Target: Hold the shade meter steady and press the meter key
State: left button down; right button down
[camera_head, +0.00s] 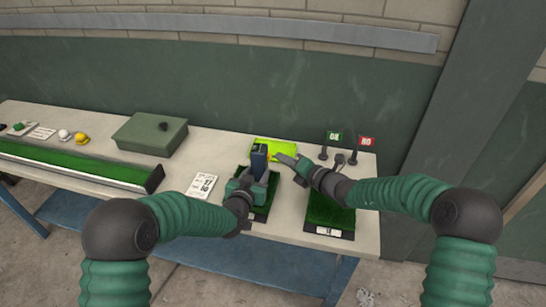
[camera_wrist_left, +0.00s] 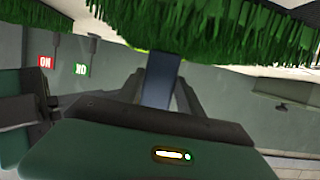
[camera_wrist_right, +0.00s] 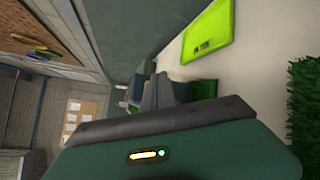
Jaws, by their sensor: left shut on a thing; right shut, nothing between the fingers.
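The shade meter (camera_head: 259,158) is a dark blue-grey upright device above the left turf sample in the head view. My left gripper (camera_head: 256,177) is shut on its lower part; the meter (camera_wrist_left: 158,80) shows between the fingers in the left wrist view. My right gripper (camera_head: 278,156) is shut and empty, its fingertips pointing left just right of the meter. In the right wrist view its fingers (camera_wrist_right: 157,92) point towards the other gripper and meter, partly hiding them. Whether the fingertips touch the meter I cannot tell. The meter key cannot be made out.
Turf samples (camera_head: 330,212) lie at the table's front. A lime-green folder (camera_head: 273,148) lies behind the meter. A green flag (camera_head: 334,137) and a red flag (camera_head: 366,142) stand back right. A printed card (camera_head: 201,186), green case (camera_head: 150,134) and long turf strip (camera_head: 75,163) are left.

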jog(key=shift+w+a, duration=0.15)
jog(key=shift+a, duration=0.6)
dwell(1.2)
jog(key=shift+s+d, duration=0.2)
jog(key=shift+d, duration=0.95)
jog(key=shift+d, duration=0.1)
jog(key=shift+s+d, duration=0.2)
jog(key=shift+d, duration=1)
jog(key=shift+s+d, duration=0.2)
jog(key=shift+d, duration=1)
